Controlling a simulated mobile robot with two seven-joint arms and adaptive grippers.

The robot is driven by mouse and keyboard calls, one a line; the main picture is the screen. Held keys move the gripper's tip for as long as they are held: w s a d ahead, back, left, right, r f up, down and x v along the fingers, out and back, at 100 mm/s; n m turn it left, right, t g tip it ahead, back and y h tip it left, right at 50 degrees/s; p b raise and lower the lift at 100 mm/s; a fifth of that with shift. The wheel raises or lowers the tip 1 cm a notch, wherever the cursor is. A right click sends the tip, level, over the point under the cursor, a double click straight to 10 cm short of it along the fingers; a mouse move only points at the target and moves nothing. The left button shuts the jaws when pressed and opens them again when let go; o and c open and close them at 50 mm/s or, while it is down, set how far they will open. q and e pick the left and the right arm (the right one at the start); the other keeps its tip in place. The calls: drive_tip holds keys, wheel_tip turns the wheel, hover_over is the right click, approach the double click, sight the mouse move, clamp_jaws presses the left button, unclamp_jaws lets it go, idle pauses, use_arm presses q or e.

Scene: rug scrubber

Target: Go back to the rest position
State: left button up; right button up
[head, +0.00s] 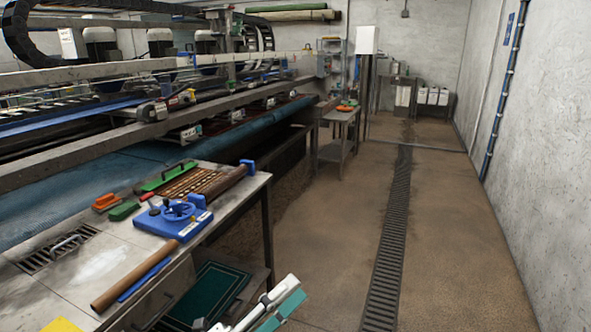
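My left gripper (272,307) shows in part at the bottom edge of the head view, right of the workbench's front end. I see white and grey parts and a teal part pointing up and to the right. Its lower portion is cut off, so I cannot tell whether it is open or shut. No object shows clearly in it. My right gripper is not in view.
A metal workbench (95,262) at left carries a blue fixture (173,217), a brown tube (135,275), brushes and a slatted brown piece. A large washing machine stands behind it. A floor drain grate (388,240) runs through clear floor at right.

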use_arm(q)
drive_tip(key=a+f+n+t+y, duration=0.1)
drive_tip(key=a+f+n+y, duration=0.5)
drive_tip(key=f+n, duration=0.4)
drive_tip(key=a+f+n+t+y, duration=0.1)
drive_tip(key=a+f+n+y, duration=0.45)
drive_tip(key=f+n, duration=0.4)
drive_tip(key=s+a+f+n+g+y, duration=0.2)
drive_tip(key=s+a+f+n, duration=0.1)
drive_tip(key=s+f, duration=0.3)
drive_tip(key=s+a+f+n+g+y, duration=0.1)
drive_tip(key=s+a+f+n+g, duration=0.1)
drive_tip(key=s+f, duration=0.4)
wheel_tip(320, 180, down, 5)
drive_tip(key=shift+a+f+n+g+y, duration=0.2)
drive_tip(key=shift+a+n+g+y, duration=0.35)
drive_tip(key=shift+a, duration=0.65)
